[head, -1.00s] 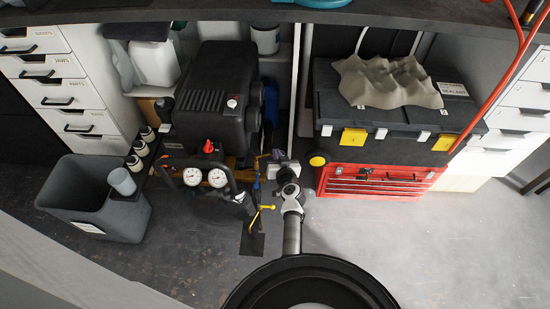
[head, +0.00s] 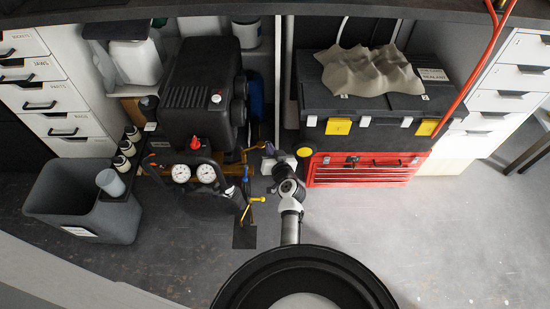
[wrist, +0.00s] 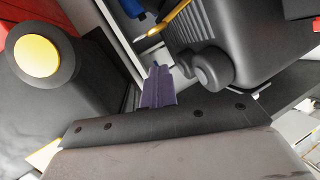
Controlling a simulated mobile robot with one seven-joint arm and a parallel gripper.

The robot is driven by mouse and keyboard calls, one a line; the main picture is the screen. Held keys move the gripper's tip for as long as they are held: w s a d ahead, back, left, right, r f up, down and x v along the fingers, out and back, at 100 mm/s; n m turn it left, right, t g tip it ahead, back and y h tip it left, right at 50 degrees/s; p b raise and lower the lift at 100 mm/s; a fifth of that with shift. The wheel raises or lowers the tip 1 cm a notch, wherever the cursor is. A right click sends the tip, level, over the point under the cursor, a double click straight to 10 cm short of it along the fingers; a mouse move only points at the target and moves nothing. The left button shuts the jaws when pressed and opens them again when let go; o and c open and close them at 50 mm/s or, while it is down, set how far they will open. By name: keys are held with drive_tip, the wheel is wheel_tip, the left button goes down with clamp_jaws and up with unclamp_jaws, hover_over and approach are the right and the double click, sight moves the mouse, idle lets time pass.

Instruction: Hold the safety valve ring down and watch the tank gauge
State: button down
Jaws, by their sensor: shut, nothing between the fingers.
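The black air compressor (head: 195,105) stands under the bench, with two round white-faced gauges, a left one (head: 181,173) and a right one (head: 206,173), on its front panel. I cannot tell which is the tank gauge, and their needles are too small to read. My gripper (head: 268,150) is shut and empty, just right of the compressor's brass pipework (head: 247,153). In the wrist view its purple fingers (wrist: 157,72) are together, pointing toward the gap beside the compressor, with a brass part (wrist: 168,18) beyond. I cannot make out the safety valve ring.
A red tool chest (head: 365,172) under a black toolbox (head: 365,105) stands close to the right of my arm. A grey bin (head: 85,200) is at left. A yellow-handled lever (head: 257,199) sits low near the compressor. A red hose (head: 480,65) hangs at right.

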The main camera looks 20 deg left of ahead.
drive_tip(key=shift+b+v, duration=0.3)
drive_tip(key=shift+v, duration=2.35)
drive_tip(key=shift+a+r, duration=0.1)
